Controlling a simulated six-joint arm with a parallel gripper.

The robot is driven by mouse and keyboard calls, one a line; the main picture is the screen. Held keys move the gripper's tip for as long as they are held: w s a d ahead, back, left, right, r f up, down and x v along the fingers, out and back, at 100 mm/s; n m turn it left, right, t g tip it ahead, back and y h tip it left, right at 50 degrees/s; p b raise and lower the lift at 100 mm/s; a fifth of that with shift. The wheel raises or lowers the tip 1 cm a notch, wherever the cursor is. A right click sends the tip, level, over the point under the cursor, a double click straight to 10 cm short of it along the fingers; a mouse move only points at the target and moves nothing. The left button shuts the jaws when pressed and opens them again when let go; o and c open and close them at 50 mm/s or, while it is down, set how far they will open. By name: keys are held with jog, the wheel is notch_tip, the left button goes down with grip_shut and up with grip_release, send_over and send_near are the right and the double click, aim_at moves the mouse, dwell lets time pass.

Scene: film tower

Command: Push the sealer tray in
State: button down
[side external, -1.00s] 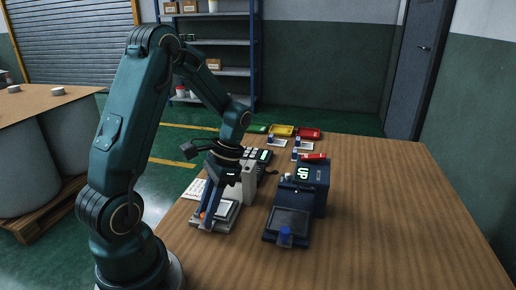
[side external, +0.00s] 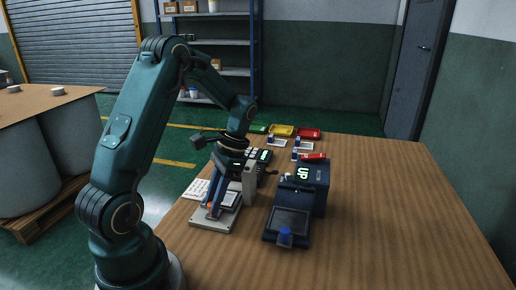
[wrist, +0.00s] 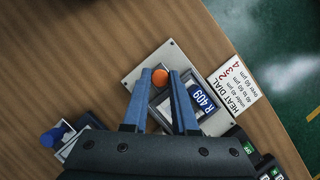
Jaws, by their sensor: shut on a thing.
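The sealer (side external: 249,183) is a light grey device with an upright back part, left of the dark blue machine. Its light grey base plate (side external: 212,223) lies bare at the front. An orange knob (wrist: 160,76) is at the tray's front. My gripper (side external: 212,208) is shut on the knob, with a blue finger on each side in the wrist view. My gripper body hides the tray's rear.
The dark blue machine (side external: 313,183) with an UP display stands close to the right, its blue knob (side external: 285,233) in front. A HEAT DIAL card (wrist: 237,82) lies beside the sealer. Coloured trays (side external: 282,131) stand at the back. The table's right side is clear.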

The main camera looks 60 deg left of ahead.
aim_at(224, 208)
jog(key=shift+w+a, duration=0.15)
jog(key=c, duration=0.7)
grip_release()
jog(key=shift+v, duration=2.6)
